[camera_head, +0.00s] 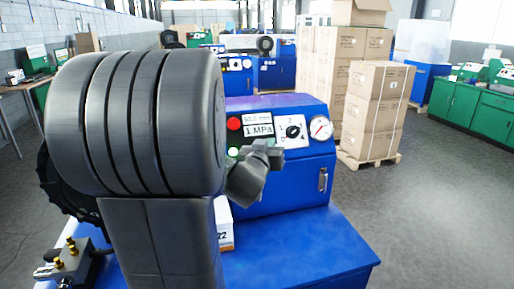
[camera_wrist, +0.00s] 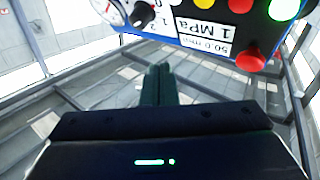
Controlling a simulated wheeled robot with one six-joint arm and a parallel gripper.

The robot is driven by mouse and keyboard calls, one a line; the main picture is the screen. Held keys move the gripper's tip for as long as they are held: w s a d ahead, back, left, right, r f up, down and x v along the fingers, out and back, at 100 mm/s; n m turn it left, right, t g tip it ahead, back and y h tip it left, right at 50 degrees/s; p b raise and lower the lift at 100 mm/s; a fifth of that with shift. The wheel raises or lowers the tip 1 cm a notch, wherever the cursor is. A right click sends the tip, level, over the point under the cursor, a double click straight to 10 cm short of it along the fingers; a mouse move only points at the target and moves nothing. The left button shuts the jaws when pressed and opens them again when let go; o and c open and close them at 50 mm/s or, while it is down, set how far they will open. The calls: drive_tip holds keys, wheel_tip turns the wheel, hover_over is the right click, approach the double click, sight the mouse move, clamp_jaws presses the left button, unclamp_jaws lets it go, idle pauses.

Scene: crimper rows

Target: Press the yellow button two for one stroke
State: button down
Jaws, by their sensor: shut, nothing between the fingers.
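The blue crimper (camera_head: 300,180) stands ahead with its control panel facing me. In the wrist view the panel appears upside down along the top, with a yellow button (camera_wrist: 241,5) at the upper edge, partly cut off. Which numbered button it is cannot be read. In the head view my gripper (camera_head: 272,152) is in front of the lower panel and hides the yellow button area. My gripper's fingers (camera_wrist: 158,72) are shut together and empty, and appear apart from the panel in the wrist view.
The panel also holds a red button (camera_head: 233,123), a lit green button (camera_head: 233,152), a black knob (camera_head: 293,132) and a pressure gauge (camera_head: 320,128). Stacked cartons (camera_head: 375,110) stand to the right.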

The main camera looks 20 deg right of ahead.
drive_tip(key=w+f+b, duration=0.2)
drive_tip(key=w+f, duration=0.3)
drive_tip(key=w, duration=0.2)
drive_tip(key=shift+d, duration=0.2)
idle(0.4)
drive_tip(key=shift+w, duration=0.15)
idle(1.7)
drive_tip(key=shift+w+f+b, duration=0.2)
drive_tip(key=shift+w+b, duration=0.1)
drive_tip(key=shift+w, duration=0.05)
drive_tip(key=shift+w+f, duration=0.25)
drive_tip(key=shift+w, duration=0.1)
idle(0.8)
drive_tip(key=shift+s+r, duration=0.5)
drive_tip(key=shift+s, duration=0.25)
